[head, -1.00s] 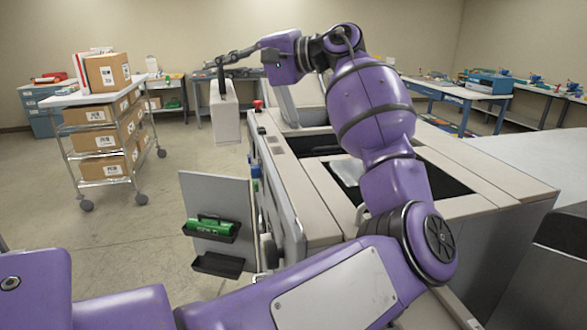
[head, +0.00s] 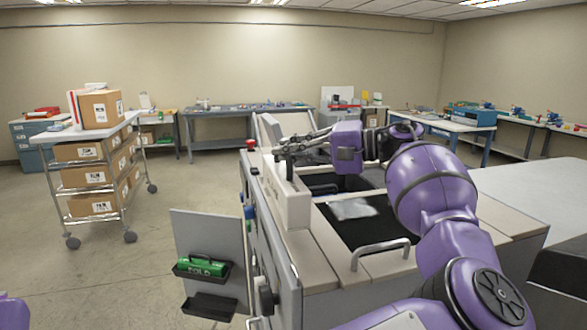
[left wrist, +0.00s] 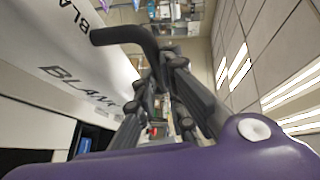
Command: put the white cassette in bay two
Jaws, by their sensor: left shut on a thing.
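The white cassette (head: 292,206) is a tall pale block with a dark handle on top, upright at the left edge of the machine's top in the head view. I cannot tell whether it touches the deck. My left gripper (head: 287,152) is shut on its handle from above. In the left wrist view the fingers (left wrist: 165,75) are at the dark handle, beside a white side (left wrist: 60,60) lettered "BLANK". The machine (head: 330,270) has dark openings in its top; no bay number is readable. My right gripper is not in view.
An open door panel (head: 212,232) on the machine's left carries a green cassette (head: 200,268) in a black holder and an empty holder (head: 208,306). A bar handle (head: 380,250) stands on the deck. A cart with boxes (head: 95,178) is at left, with clear floor between.

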